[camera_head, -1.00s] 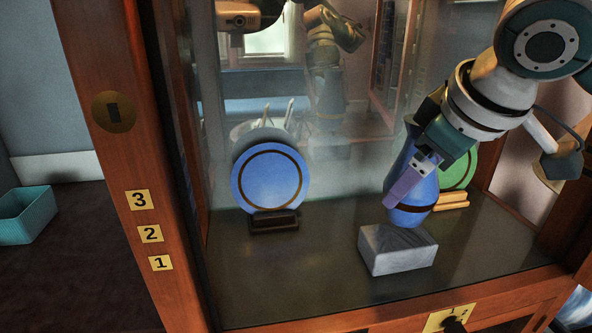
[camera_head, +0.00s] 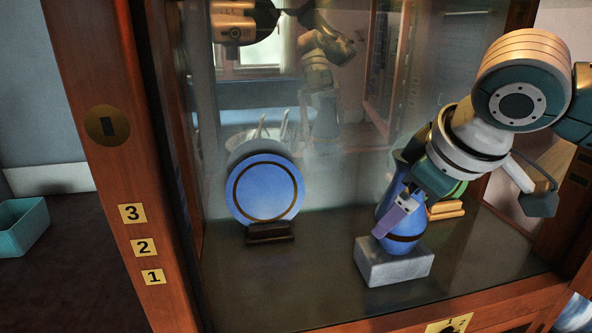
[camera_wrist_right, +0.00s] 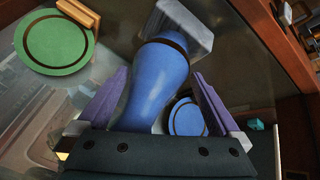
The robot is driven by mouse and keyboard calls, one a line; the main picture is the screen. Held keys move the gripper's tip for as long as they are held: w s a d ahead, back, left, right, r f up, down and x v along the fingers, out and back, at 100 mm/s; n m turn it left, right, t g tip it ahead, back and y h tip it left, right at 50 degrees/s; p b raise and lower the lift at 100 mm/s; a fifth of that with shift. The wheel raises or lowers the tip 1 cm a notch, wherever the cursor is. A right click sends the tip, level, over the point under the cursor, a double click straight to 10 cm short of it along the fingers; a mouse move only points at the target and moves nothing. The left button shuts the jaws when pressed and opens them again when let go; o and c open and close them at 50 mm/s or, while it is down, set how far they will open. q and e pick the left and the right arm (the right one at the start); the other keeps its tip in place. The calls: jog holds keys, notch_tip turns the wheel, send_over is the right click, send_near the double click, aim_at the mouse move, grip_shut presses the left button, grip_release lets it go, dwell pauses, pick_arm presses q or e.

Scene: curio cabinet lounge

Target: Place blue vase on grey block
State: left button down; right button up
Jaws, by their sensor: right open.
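The blue vase (camera_head: 391,203) with a dark band stands upright on the grey block (camera_head: 395,268) inside the cabinet. In the right wrist view the vase (camera_wrist_right: 158,80) has its base against the grey block (camera_wrist_right: 190,22). My right gripper (camera_wrist_right: 162,76) is open, with one purple finger on each side of the vase and a visible gap on the right side. In the head view the right gripper (camera_head: 388,222) partly covers the vase. My left gripper is not directly in view.
A blue plate (camera_head: 266,191) on a dark stand is left of the block. A green plate (camera_wrist_right: 56,40) is on a wooden stand (camera_head: 445,210) behind the vase. The cabinet's left post (camera_head: 103,128) and front rail (camera_head: 480,299) border the opening. The cabinet floor between is clear.

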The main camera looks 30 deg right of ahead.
jog(key=p+v, duration=0.2)
jog(key=v, duration=0.9)
jog(key=s+a+f+g+y, duration=0.2)
jog(key=s+a+f, duration=0.9)
jog(key=s+f, duration=0.2)
jog(key=shift+a+f+m, duration=0.15)
jog(key=shift+a+m, duration=0.1)
jog(key=shift+m, duration=0.05)
jog(key=shift+s, duration=0.1)
